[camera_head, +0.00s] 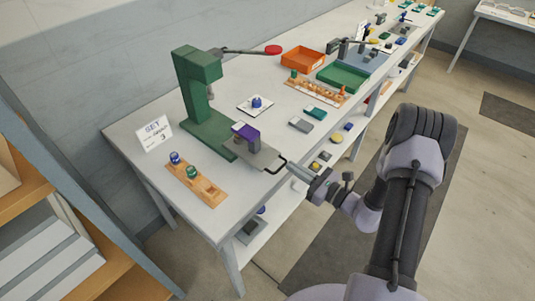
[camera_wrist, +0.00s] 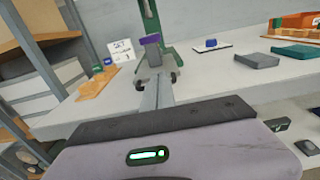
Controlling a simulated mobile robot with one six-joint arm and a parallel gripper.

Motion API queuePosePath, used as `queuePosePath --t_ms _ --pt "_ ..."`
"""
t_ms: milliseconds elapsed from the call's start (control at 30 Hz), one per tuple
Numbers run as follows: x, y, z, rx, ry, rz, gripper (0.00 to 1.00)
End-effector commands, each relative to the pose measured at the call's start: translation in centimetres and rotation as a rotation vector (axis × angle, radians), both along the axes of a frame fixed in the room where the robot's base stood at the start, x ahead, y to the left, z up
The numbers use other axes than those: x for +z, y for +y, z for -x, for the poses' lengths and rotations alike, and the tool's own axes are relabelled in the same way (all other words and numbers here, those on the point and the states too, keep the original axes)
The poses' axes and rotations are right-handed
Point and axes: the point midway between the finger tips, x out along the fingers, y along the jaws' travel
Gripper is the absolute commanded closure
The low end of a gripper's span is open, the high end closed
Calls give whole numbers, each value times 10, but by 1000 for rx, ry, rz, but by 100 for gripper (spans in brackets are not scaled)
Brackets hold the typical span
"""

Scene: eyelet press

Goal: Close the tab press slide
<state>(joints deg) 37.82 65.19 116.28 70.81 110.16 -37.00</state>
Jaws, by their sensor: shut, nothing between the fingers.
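The green press (camera_head: 200,100) stands on the table, with a long lever ending in a red knob (camera_head: 273,49). Its grey slide plate (camera_head: 258,158) sticks out of the base toward the table's front edge. A grey block with a purple top (camera_head: 245,131) sits on the slide; the purple top also shows in the wrist view (camera_wrist: 150,39). A dark loop handle (camera_head: 282,164) is at the slide's outer end. My gripper (camera_head: 291,167) is shut and empty, its tip close to the handle. Whether they touch, I cannot tell.
A wooden rack (camera_head: 205,190) with two round pieces lies left of the slide. A sign (camera_head: 154,134) stands behind it. A white card with a blue piece (camera_head: 256,104), grey and teal blocks (camera_head: 315,113) and trays lie to the right.

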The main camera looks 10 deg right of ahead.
Motion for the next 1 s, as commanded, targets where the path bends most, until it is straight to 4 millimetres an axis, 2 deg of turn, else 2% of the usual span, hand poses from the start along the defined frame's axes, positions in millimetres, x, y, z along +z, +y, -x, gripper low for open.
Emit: queuePosePath --t_ms 300,500,667,1000 --pt "-2 43 -56 7 -2 2 100" --pt "-2 60 -79 5 -1 2 100" --pt "-1 65 -86 5 0 1 100" --pt "0 66 -88 5 0 1 100"
